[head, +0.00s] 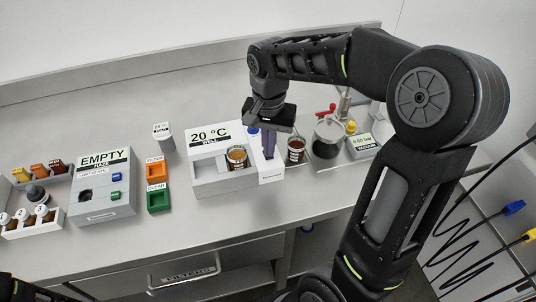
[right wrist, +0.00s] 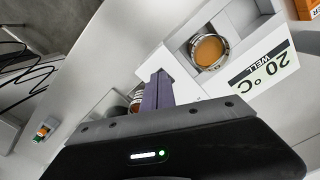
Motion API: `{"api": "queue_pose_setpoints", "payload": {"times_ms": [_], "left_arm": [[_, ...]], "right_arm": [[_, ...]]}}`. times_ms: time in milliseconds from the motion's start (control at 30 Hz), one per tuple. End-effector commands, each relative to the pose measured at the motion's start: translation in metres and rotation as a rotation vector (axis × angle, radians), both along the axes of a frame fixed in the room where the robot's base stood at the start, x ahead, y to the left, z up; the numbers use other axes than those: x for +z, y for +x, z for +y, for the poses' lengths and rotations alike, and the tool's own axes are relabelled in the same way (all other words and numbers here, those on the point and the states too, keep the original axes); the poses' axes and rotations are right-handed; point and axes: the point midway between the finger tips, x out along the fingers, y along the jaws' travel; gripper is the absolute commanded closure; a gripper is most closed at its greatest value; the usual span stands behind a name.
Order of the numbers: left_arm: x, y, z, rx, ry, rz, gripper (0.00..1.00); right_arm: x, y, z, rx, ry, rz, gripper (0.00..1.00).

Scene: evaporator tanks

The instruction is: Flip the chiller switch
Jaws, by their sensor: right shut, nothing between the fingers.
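The chiller (head: 210,180) is a light grey box with a sign reading "20 °C WELL", in the middle of the counter in the head view. A glass of brown liquid (head: 237,158) sits in its well; it also shows in the right wrist view (right wrist: 209,51). A white block (head: 271,174) adjoins the chiller's right end. My right gripper (head: 269,154) is shut and empty, its purple fingers pointing down just above or at this block. I cannot tell whether they touch it. The switch is not clearly visible; the fingers may hide it. My left gripper's fingers do not show.
Close right of the fingers are another brown-filled glass (head: 296,149), a dark round vessel (head: 329,136) and a vacuum gauge box (head: 360,145). The counter front is clear.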

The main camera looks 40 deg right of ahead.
Motion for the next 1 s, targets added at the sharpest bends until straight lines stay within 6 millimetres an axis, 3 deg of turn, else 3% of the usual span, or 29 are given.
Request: {"api": "queue_pose_setpoints", "payload": {"times_ms": [767,1000], "left_arm": [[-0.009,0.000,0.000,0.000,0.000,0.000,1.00],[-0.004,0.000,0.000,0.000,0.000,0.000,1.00]], "right_arm": [[-0.013,0.000,0.000,0.000,-0.001,0.001,1.00],[-0.006,0.000,0.000,0.000,0.000,0.001,1.00]]}}
